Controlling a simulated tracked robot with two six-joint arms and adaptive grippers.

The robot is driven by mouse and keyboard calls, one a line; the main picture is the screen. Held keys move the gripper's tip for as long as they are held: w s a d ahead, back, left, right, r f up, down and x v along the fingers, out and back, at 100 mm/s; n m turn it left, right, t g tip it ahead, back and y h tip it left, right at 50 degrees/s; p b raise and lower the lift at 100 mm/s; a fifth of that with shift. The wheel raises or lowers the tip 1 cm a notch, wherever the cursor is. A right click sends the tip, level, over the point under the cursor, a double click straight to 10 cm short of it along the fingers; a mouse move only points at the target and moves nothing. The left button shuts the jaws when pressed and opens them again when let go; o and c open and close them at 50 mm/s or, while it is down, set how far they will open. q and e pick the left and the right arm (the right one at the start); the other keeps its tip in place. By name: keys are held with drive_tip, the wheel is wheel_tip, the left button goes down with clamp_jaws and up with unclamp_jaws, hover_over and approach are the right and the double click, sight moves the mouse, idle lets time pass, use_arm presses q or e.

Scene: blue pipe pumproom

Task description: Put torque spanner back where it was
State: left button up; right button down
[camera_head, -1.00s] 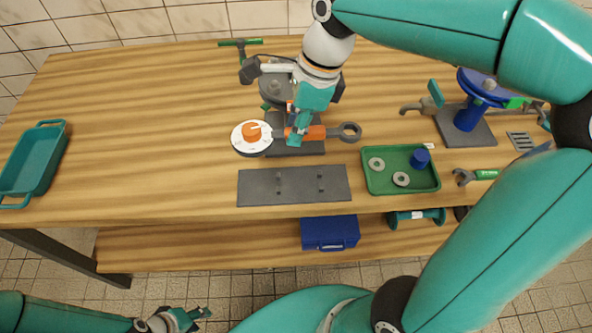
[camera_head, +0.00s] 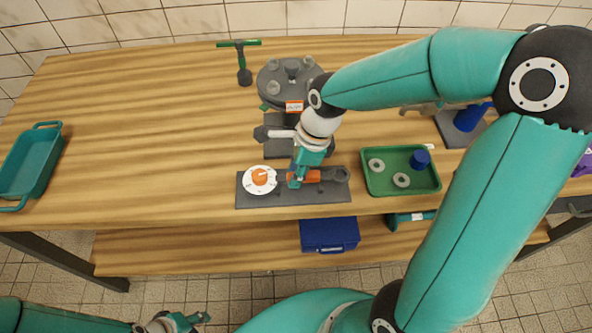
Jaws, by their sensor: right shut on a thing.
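The torque spanner (camera_head: 325,174) has an orange body, a dark ring end at the right and a white dial with an orange knob (camera_head: 260,178) at the left. It lies across the dark grey rack plate (camera_head: 290,199) at the table's front; I cannot tell whether it rests on it or hangs just above. My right gripper (camera_head: 296,180) is shut on the spanner's orange middle, partly hiding it. My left gripper (camera_head: 190,320) is low at the bottom left, away from the table, with its fingers apart and nothing between them.
A grey flanged disc (camera_head: 287,78) with bolts stands behind on a dark base. A green tray (camera_head: 400,183) with washers and a blue cup is close at the right. A teal basket (camera_head: 30,165) is at the far left. The left tabletop is clear.

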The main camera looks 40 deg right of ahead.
sight(310, 174)
drive_tip(key=shift+f+b, duration=0.45)
drive_tip(key=shift+f, duration=0.05)
drive_tip(key=c, duration=1)
unclamp_jaws()
drive_tip(key=shift+r, duration=0.1)
drive_tip(key=shift+r, duration=0.1)
drive_tip(key=shift+r+p, duration=0.6)
drive_tip(key=shift+r, duration=0.05)
drive_tip(key=v, duration=1.1)
drive_tip(key=shift+s+d+r, duration=0.1)
drive_tip(key=shift+d+r, duration=0.05)
drive_tip(key=shift+r, duration=0.05)
drive_tip(key=shift+s, duration=0.1)
